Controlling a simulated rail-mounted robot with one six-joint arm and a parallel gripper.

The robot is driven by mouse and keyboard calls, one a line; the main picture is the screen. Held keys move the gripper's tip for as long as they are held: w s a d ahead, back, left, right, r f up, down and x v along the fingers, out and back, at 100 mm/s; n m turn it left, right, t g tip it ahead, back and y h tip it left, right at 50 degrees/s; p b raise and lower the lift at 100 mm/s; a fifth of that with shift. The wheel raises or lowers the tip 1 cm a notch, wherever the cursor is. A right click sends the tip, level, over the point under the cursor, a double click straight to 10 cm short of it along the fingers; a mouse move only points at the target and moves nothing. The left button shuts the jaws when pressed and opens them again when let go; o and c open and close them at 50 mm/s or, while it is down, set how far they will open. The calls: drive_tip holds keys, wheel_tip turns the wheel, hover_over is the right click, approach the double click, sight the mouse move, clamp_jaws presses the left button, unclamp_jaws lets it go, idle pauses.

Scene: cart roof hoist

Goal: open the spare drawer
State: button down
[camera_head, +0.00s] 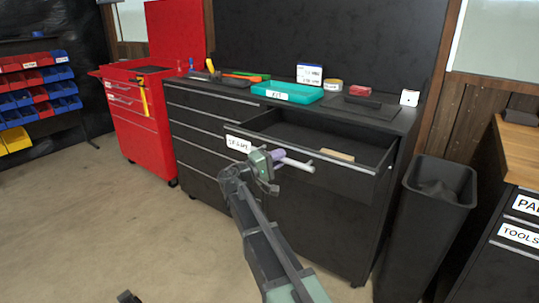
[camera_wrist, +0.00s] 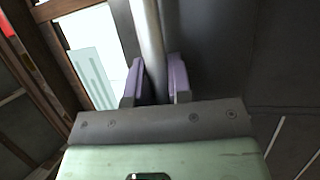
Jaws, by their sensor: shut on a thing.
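The spare drawer (camera_head: 345,182) is the top right drawer of the dark cabinet, with a white label (camera_head: 238,144) at its left end. It stands well out from the cabinet, and its inside shows from above. Its pale bar handle (camera_head: 298,164) runs along the front. My gripper (camera_head: 270,158) is in front of the drawer, with its purple fingers shut on the handle. In the wrist view the handle (camera_wrist: 149,45) passes between the two fingers (camera_wrist: 157,82). The fingers hide part of the handle in the head view.
A tan block (camera_head: 337,155) lies in the drawer. On the cabinet top (camera_head: 393,117) are a teal tray (camera_head: 288,91), a sign and small items. A black bin (camera_head: 425,215) stands close at the right. A red tool cart (camera_head: 140,120) is at the left. Floor at left is clear.

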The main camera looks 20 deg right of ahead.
drive_tip(key=shift+s+a, duration=0.25)
drive_tip(key=shift+a, duration=0.05)
drive_tip(key=c, duration=1.1)
unclamp_jaws()
drive_tip(key=shift+o, duration=0.2)
drive_tip(key=b+v, duration=0.2)
drive_tip(key=v, duration=0.8)
drive_tip(key=shift+a, duration=0.4)
